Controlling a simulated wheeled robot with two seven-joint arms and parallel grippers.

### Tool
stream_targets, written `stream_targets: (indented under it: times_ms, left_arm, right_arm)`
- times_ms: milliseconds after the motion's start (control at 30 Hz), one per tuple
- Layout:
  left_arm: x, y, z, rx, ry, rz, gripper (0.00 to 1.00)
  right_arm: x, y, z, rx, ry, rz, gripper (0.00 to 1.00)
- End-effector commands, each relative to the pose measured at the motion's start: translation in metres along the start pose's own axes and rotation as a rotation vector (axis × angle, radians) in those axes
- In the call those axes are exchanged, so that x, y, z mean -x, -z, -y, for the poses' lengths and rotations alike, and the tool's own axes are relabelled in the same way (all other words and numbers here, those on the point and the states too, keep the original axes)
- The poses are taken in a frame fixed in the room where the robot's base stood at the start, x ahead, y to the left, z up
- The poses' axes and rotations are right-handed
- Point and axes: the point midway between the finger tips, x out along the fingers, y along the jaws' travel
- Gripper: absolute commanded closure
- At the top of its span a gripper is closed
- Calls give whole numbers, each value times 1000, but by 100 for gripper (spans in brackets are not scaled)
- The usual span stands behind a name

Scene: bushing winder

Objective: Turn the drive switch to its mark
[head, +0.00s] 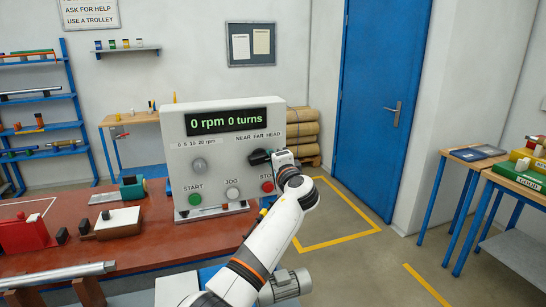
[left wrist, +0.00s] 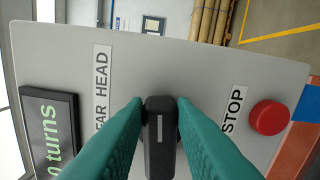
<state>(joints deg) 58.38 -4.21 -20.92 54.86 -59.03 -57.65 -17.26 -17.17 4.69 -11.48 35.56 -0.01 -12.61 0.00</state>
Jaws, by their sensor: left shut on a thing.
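The grey control panel (head: 225,150) stands on the bench. Its black switch knob (head: 259,157) sits below the NEAR FAR HEAD label (head: 258,136), at the panel's right side. My left gripper (head: 272,157) is at this knob and partly covers it. In the left wrist view the teal fingers (left wrist: 160,130) are shut on the knob (left wrist: 159,150), one on each side. A short pale line runs along the knob's handle. The handle runs along the row of lettering; the NEAR end of the label is hidden behind a finger. My right gripper is not in view.
The red STOP button (left wrist: 269,117) is close below the knob. The panel also has a grey rpm knob (head: 199,165), a green START button (head: 195,199), a JOG button (head: 232,193) and a display (head: 227,120) reading 0 rpm 0 turns. A motor (head: 286,284) is below my arm.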

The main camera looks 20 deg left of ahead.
Motion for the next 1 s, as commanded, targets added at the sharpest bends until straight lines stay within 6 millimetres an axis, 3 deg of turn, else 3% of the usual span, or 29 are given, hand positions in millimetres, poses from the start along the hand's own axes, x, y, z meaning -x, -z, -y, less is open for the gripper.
stream_targets:
  times_ms: [333, 867, 900, 1000]
  left_arm:
    - [-2, 2, 1, -135, -4, -4, 99]
    - [-2, 2, 1, -159, -6, -3, 99]
    - [-2, 2, 1, -159, -6, -3, 73]
    - [-1, 2, 1, -158, -5, -3, 57]
  right_arm:
    - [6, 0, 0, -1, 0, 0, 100]
    - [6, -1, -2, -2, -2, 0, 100]
    - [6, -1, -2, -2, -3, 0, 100]
    - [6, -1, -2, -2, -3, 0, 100]
